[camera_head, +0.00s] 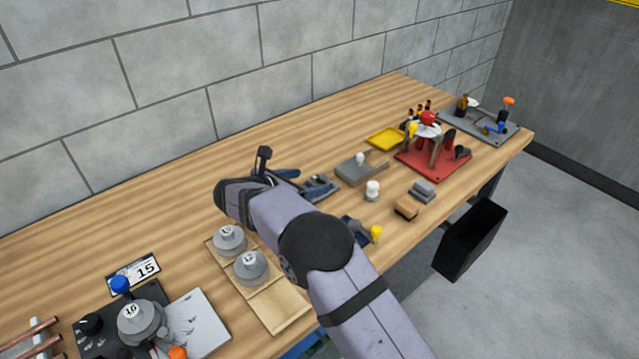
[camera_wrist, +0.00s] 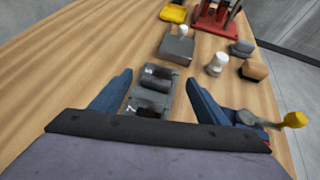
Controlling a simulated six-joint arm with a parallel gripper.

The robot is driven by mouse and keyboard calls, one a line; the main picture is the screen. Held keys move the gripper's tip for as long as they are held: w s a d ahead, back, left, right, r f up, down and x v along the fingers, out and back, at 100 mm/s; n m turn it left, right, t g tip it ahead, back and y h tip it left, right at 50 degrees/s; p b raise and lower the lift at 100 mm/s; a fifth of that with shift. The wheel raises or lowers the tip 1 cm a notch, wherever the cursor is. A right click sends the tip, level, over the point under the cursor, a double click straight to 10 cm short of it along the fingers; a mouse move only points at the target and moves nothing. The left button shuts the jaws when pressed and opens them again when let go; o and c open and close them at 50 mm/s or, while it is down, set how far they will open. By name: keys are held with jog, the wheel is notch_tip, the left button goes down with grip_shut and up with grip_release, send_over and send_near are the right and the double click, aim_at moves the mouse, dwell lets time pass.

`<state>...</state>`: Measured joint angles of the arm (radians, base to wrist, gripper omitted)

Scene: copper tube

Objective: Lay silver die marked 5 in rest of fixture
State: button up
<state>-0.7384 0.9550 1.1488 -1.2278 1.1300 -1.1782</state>
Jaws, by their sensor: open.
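My gripper (camera_wrist: 158,78) is open, its two blue fingers spread wide with nothing held. In the head view the gripper (camera_head: 288,174) is partly hidden behind my arm. A dark grey slotted block (camera_wrist: 152,92) lies between and below the fingers in the wrist view, with silver-grey pieces and small pale marks too small to read surely. The head view shows this block (camera_head: 319,188) just right of the gripper. A grey block with a white knob (camera_wrist: 177,46) stands beyond it; it also shows in the head view (camera_head: 355,171). I cannot tell which piece is marked 5.
A white-topped piece (camera_head: 372,190), a brush-like block (camera_head: 406,209) and a yellow-knobbed tool (camera_head: 376,233) are to the right. A yellow tray (camera_head: 386,139) and red stand (camera_head: 432,160) are farther back. Numbered round dies (camera_head: 248,267) sit in a wooden tray near my arm.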

aim_at(320, 181)
jog(key=shift+f+p+x, duration=0.15)
jog(key=shift+p+x, duration=0.35)
jog(key=shift+x, duration=0.8)
jog(key=shift+f+p+x, duration=0.15)
jog(key=shift+p+x, duration=0.35)
jog(key=shift+x, duration=0.75)
jog(key=shift+s+a, duration=0.1)
jog(key=shift+a, duration=0.05)
jog(key=c, duration=1.6)
